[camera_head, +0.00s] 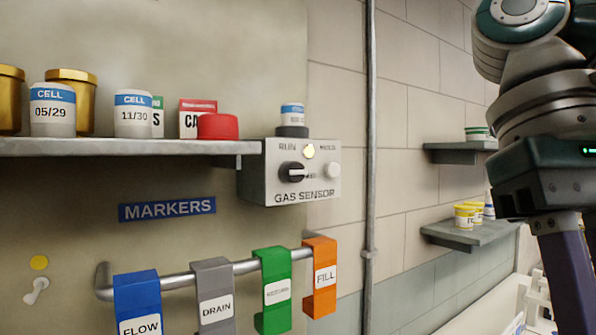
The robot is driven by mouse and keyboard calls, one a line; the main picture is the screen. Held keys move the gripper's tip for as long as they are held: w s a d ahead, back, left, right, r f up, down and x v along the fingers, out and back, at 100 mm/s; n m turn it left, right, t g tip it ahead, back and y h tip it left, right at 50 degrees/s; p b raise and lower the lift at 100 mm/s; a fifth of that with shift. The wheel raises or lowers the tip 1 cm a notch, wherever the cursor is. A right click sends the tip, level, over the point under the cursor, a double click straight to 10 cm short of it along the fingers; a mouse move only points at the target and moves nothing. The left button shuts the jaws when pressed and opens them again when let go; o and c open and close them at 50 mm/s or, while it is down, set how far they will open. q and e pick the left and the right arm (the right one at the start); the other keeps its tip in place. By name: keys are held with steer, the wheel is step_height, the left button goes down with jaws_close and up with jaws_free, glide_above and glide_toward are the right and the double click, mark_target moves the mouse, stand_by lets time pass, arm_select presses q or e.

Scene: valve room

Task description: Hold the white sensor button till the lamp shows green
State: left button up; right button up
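The grey gas sensor box (262,188) is mounted on the wall at the right end of the upper shelf. Its round white button (332,170) is at the right of its front face, with nothing touching it. The lamp (308,151) above the knob glows pale yellow. The black knob (291,172) has its white pointer toward the right. A small blue-and-white cell (292,113) stands in the dark socket on top of the box. My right gripper (566,270) hangs at the right edge, well apart from the box; its fingertips are not visible. My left gripper is not in view.
The upper shelf (130,148) holds cells, gold cans and a red cap. Coloured tags hang from a rail (180,281) below. A vertical pipe (369,130) stands between the box and my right arm. Small shelves (470,236) with tubs are farther back.

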jaws_close()
stand_by(0.8)
